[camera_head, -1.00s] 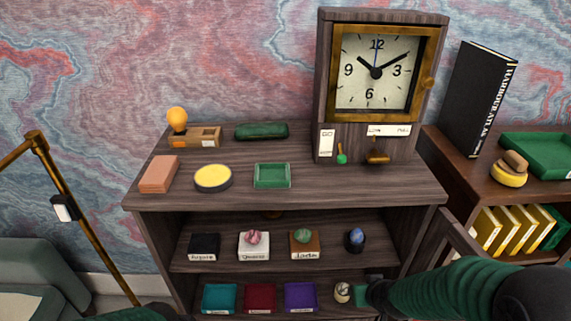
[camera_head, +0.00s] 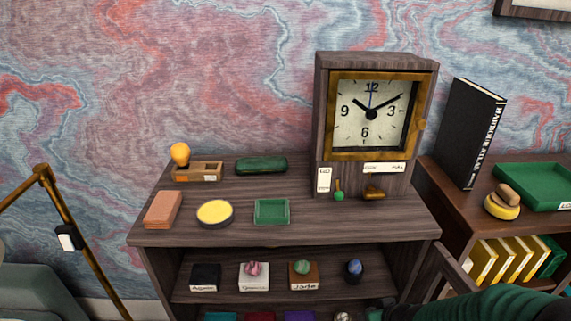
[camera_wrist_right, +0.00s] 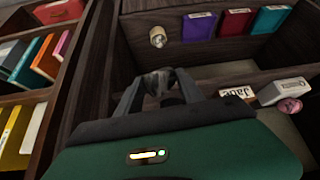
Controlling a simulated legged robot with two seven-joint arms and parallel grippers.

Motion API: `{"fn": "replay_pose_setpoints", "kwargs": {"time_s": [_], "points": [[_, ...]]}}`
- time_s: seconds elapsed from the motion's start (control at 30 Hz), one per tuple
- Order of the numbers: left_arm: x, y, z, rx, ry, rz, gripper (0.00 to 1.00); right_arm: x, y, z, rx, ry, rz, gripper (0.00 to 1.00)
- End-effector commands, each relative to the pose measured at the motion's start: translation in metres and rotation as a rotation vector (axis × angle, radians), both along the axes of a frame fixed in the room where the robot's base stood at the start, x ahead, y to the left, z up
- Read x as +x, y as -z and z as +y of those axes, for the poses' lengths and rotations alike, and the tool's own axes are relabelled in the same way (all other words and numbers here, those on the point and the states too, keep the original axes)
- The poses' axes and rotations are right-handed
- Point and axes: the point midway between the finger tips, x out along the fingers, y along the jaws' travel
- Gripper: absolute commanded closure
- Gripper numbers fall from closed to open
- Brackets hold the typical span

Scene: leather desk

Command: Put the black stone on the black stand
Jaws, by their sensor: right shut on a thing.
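My right gripper (camera_wrist_right: 158,84) is shut on a small dark grey, stone-like thing (camera_wrist_right: 157,81), mostly hidden between the fingers. In the head view my right gripper (camera_head: 385,311) is at the bottom edge, near the right end of the cabinet's lower shelves, and its grip is hidden there. A black stand (camera_head: 205,277) with a white label sits at the left of the middle shelf, with nothing on top. To its right are a white stand (camera_head: 254,282) with a pink stone, a brown stand (camera_head: 304,280) with a green stone, and a blue stone (camera_head: 354,268) on a dark base. My left gripper is out of view.
The bottom shelf holds teal, red and purple blocks and a small cream round item (camera_wrist_right: 158,37). The cabinet's right side wall (camera_head: 410,265) stands beside my gripper. The cabinet top (camera_head: 330,222) carries a clock (camera_head: 372,115) and several small items.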

Motion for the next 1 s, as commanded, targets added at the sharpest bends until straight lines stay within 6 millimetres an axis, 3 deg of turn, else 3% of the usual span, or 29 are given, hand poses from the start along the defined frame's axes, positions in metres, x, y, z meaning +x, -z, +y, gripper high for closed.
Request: {"fn": "replay_pose_setpoints", "kwargs": {"time_s": [0.03, 0.27, 0.5, 0.63, 0.73, 1.0], "points": [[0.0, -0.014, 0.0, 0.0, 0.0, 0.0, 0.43, -0.003, -0.01, -0.002, 0.0, -0.022, 0.001, 0.99], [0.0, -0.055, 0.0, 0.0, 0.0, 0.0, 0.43, -0.028, -0.032, 0.009, 0.0, -0.194, 0.004, 0.99], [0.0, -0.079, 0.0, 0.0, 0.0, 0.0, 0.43, -0.062, -0.04, 0.028, 0.001, -0.339, 0.002, 0.99], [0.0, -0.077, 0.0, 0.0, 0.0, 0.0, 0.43, -0.048, -0.053, 0.021, -0.003, -0.256, -0.008, 0.99], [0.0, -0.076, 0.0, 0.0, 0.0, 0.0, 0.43, -0.029, -0.082, 0.016, -0.001, -0.085, -0.012, 0.99], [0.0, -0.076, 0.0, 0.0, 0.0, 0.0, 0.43, -0.024, -0.113, 0.029, -0.003, 0.109, -0.001, 0.99]]}}
